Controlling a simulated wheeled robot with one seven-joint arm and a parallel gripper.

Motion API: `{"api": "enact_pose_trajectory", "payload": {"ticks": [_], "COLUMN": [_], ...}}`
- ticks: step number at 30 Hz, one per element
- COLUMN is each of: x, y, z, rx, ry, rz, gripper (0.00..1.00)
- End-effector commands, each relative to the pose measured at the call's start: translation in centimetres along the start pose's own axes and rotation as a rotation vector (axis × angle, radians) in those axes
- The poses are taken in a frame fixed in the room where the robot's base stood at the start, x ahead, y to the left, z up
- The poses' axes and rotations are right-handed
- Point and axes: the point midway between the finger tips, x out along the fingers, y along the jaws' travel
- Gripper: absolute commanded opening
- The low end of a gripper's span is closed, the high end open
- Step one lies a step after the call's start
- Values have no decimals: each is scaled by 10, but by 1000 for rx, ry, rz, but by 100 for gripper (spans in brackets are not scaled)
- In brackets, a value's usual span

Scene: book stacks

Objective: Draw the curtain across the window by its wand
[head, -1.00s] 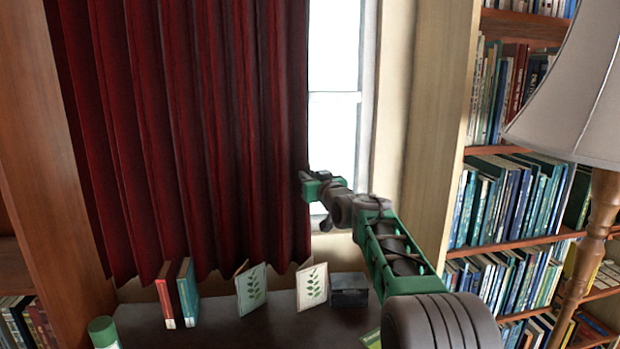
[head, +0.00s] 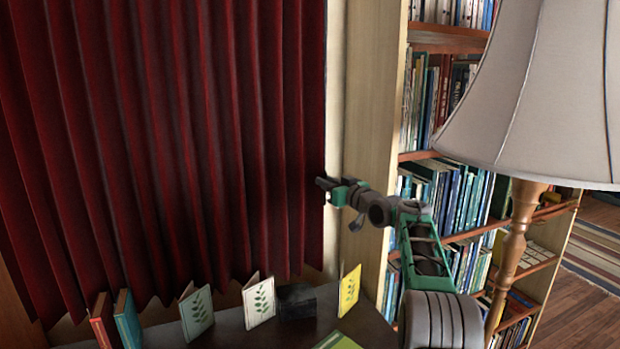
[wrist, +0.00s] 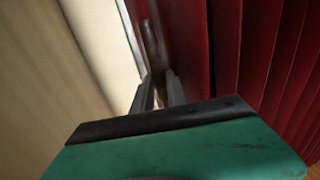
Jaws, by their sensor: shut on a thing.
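The dark red curtain (head: 170,140) hangs in folds and spans the window area in the head view, its right edge near the wall. No bright window glass shows there now. In the wrist view the curtain (wrist: 240,50) fills the right side. A thin brownish wand (wrist: 149,42) runs up from between my fingers, close to the curtain's edge. My gripper (wrist: 159,92) is shut on the wand. In the head view my gripper (head: 322,185) is at the curtain's right edge, and the wand cannot be made out.
A dark table (head: 235,330) below the curtain holds upright books and cards, including a white card (head: 259,301), a yellow card (head: 349,289) and a dark box (head: 296,301). A floor lamp (head: 540,85) stands at right before a bookcase (head: 446,35).

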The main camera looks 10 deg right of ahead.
Motion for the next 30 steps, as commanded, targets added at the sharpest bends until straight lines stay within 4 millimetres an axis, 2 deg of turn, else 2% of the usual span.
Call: {"api": "enact_pose_trajectory", "payload": {"ticks": [5, 15, 16, 21, 23, 30], "x": [-2, -2, -2, -2, -2, -3], "y": [11, 11, 11, 11, 11, 11], "z": [-2, -1, -1, -1, -1, 0], "rx": [-1, -1, -1, -1, -1, -1], "ry": [2, 2, 2, 2, 1, 1], "rz": [0, 0, 0, 0, 0, 0], "gripper": [0, 0, 20, 34, 39, 39]}}
